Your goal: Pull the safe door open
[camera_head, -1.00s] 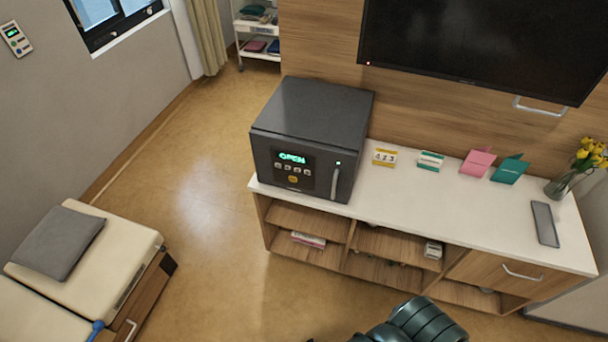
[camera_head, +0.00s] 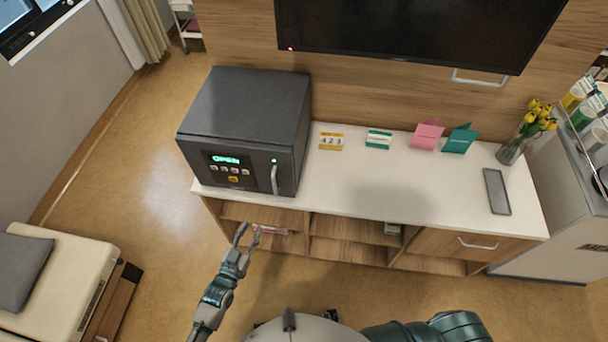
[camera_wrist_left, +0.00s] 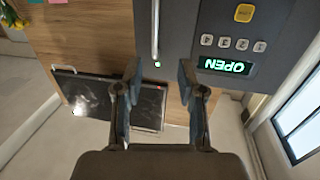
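The dark grey safe (camera_head: 245,105) stands on the left end of the white-topped cabinet (camera_head: 350,195). Its door is shut against the body, and its display (camera_head: 226,160) reads OPEN in green. The vertical silver handle (camera_head: 274,180) is at the right side of the front. My left gripper (camera_head: 248,236) is open and empty, in front of and below the safe, apart from the handle. In the left wrist view, the handle (camera_wrist_left: 155,30) lies beyond the gap between the two spread fingers (camera_wrist_left: 160,80). My right gripper is not in view; only part of my right arm shows.
A calendar (camera_head: 331,141), small cards, a phone (camera_head: 497,191) and a vase of yellow flowers (camera_head: 515,145) are on the cabinet top to the right. A television (camera_head: 420,30) hangs behind. A bed (camera_head: 65,285) is at the lower left. Open floor lies left of the safe.

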